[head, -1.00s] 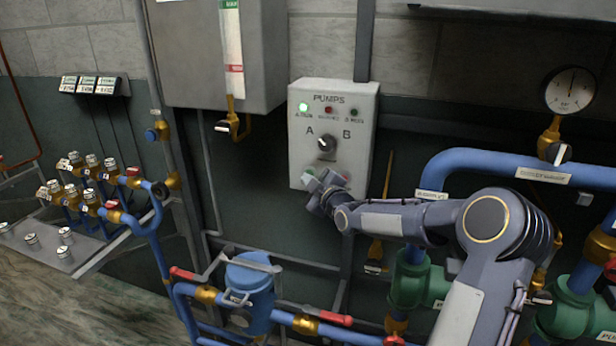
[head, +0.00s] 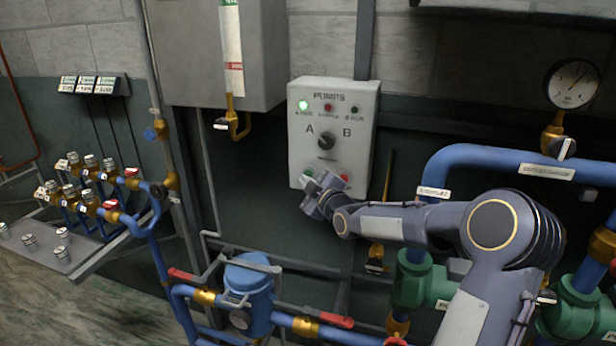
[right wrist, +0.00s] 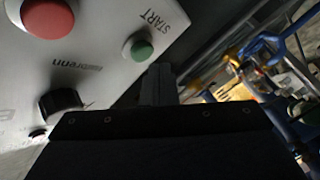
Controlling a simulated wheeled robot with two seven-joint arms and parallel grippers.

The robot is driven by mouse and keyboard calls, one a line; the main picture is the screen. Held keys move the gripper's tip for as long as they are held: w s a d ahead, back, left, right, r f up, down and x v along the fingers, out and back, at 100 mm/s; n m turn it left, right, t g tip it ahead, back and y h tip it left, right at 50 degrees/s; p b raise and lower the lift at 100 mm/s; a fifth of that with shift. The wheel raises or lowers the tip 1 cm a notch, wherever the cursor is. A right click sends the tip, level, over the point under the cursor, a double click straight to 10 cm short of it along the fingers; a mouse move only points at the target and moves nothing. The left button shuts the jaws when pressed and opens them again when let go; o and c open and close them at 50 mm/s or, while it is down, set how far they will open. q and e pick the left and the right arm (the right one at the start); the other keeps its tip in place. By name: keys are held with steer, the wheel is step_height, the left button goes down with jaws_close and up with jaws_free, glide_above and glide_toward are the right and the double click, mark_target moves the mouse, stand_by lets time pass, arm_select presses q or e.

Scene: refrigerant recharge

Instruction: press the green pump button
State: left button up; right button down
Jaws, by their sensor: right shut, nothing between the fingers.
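The grey PUMPS panel (head: 298,140) is on the wall. Its green button (head: 309,172) is at the lower left, beside a red button (head: 345,177). In the right wrist view the green button (right wrist: 138,48) stands by the word START, and the red button (right wrist: 48,18) is larger. My right gripper (head: 316,192) is shut and empty, just below the green button in the head view. In the right wrist view the shut fingertips (right wrist: 158,72) are beside the green button, with a small gap in the picture; I cannot tell the depth. My left gripper is not in view.
A black A/B selector knob (head: 326,141) is above the buttons, and a green lamp (head: 303,106) is lit. Blue pipes (head: 470,157) and a pressure gauge (head: 572,85) are at the right. A blue canister (head: 249,290) with valves stands below the panel.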

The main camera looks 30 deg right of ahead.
steer(key=s+a+b, duration=0.3)
steer(key=b, duration=0.1)
steer(key=shift+s+a, duration=0.15)
steer(key=shift+a, duration=0.25)
stand_by(0.7)
steer(key=s+a+f+m+g+y, duration=0.1)
steer(key=s+a+f+m+g, duration=0.2)
steer(key=s, duration=0.8)
steer(key=s+a+f+m+g+y+p, duration=0.1)
steer(key=s+a+f+m+g+y, duration=0.1)
steer(key=s+a+f+m+g, duration=0.2)
steer(key=s+a+f+m+g+y, duration=0.2)
steer(key=s+a, duration=0.7)
steer(key=s, duration=1.1)
step_height(320, 180, down, 2)
steer(key=m+g, duration=0.1)
steer(key=g, duration=0.1)
steer(key=shift+s+f+m+g, duration=0.2)
steer(key=shift+m+g, duration=0.1)
steer(key=shift+m, duration=0.1)
